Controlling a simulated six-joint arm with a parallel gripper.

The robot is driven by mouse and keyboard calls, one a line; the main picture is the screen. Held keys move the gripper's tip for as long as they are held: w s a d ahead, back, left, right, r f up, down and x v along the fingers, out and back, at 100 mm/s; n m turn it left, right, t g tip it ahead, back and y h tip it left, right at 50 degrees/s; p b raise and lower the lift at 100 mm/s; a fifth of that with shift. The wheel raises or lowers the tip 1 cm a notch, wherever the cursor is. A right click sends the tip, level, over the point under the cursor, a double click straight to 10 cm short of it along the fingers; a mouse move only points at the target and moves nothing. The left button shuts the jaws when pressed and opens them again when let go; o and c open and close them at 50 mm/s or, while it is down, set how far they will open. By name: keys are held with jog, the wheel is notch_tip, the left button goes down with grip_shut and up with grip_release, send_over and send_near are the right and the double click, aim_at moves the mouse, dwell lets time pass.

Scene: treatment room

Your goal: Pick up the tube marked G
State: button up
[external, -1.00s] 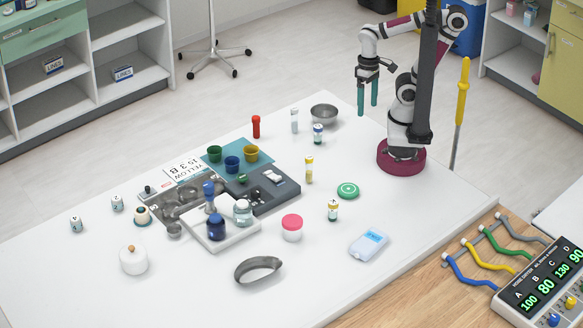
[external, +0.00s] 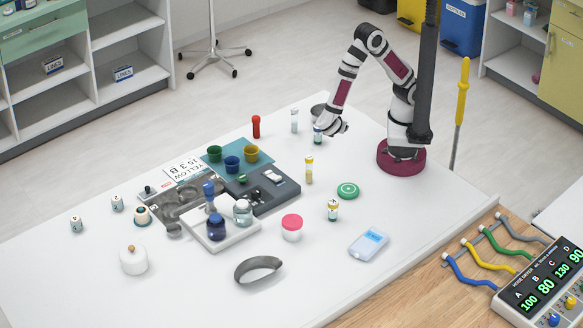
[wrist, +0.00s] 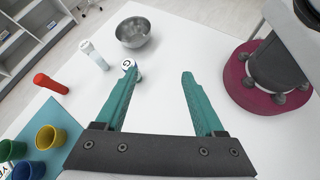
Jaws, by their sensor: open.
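The white cap marked G (wrist: 127,64) shows in the wrist view beside the tip of the left finger, left of the gap between the fingers. That finger hides part of the tube below it. In the external view the small tube with a blue band (external: 317,136) stands on the table, partly covered by my wrist. My gripper (wrist: 158,75) is open, with its two teal fingers apart and nothing between them. In the external view its fingers cannot be made out behind the wrist.
A metal bowl (wrist: 133,32) stands just beyond the G tube. A white tube (wrist: 94,55) and a red tube (wrist: 52,84) stand to the left. A yellow-capped tube (external: 309,170) and a green round item (external: 347,190) are nearer the external camera.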

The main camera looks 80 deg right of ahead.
aim_at(318, 135)
jog(key=w+a+f+n+t+h, duration=0.2)
jog(key=w+a+f+n+t, duration=0.1)
jog(key=f+n+t, duration=0.3)
jog(key=shift+n+g, duration=0.4)
jog(key=shift+g, duration=0.4)
jog(key=x, duration=1.4)
jog(key=shift+s+d, duration=0.15)
jog(key=shift+d, duration=0.35)
grip_shut()
